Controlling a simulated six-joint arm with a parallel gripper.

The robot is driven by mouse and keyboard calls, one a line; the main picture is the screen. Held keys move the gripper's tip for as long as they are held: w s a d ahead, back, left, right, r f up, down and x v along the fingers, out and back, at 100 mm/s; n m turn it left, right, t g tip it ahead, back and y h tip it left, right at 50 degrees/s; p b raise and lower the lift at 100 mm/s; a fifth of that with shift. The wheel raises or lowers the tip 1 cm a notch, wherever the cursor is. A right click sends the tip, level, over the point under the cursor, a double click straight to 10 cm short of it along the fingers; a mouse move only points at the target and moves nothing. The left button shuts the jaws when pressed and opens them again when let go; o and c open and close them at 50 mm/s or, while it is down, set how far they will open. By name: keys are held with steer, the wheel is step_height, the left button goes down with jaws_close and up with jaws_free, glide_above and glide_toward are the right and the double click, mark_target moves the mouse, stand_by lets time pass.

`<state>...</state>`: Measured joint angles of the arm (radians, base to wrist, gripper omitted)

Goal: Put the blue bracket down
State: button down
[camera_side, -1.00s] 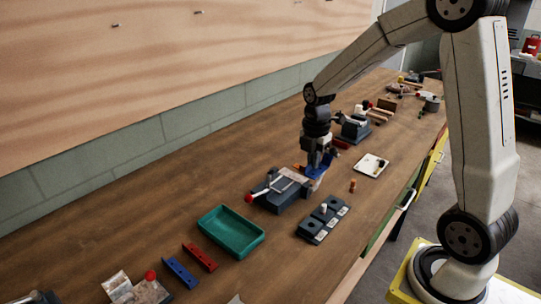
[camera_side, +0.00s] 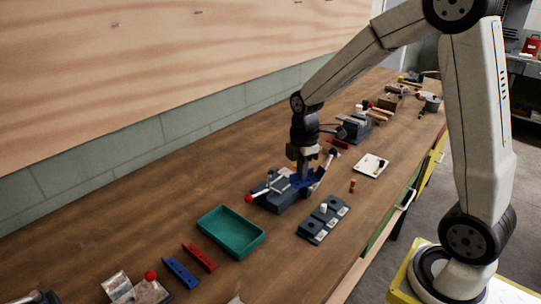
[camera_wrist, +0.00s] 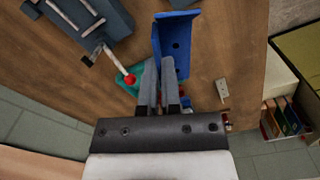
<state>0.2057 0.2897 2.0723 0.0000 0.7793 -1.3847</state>
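The blue bracket (camera_wrist: 178,42) is an angled piece with a hole, held at the fingertips of my gripper (camera_wrist: 160,62) in the wrist view. The two fingers are close together on one of its flanges. In the side view the bracket (camera_side: 314,179) shows under my gripper (camera_side: 303,172), over or beside the right end of a dark clamp fixture (camera_side: 268,199) with a red-knobbed lever. Whether the bracket touches the fixture cannot be told. The fixture (camera_wrist: 115,18) lies left of the bracket in the wrist view.
A teal tray (camera_side: 204,227) stands left of the fixture. A dark block (camera_side: 311,229) with holes lies in front, and a white plate (camera_side: 371,165) to the right. Bare wood is free behind the tray.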

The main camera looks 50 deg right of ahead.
steer(key=s+a+f+m, duration=0.2)
steer(key=a+m, duration=1)
steer(key=m, duration=0.1)
steer(key=shift+a+f+m, duration=0.15)
steer(key=shift+m, duration=0.15)
glide_above(234, 230)
steer(key=shift+s+f, duration=0.15)
steer(key=shift+f, duration=2.2)
steer(key=shift+s+f, duration=0.1)
steer(key=shift+f, duration=2.25)
steer(key=shift+w+f, duration=0.2)
steer(key=shift+f, duration=1.6)
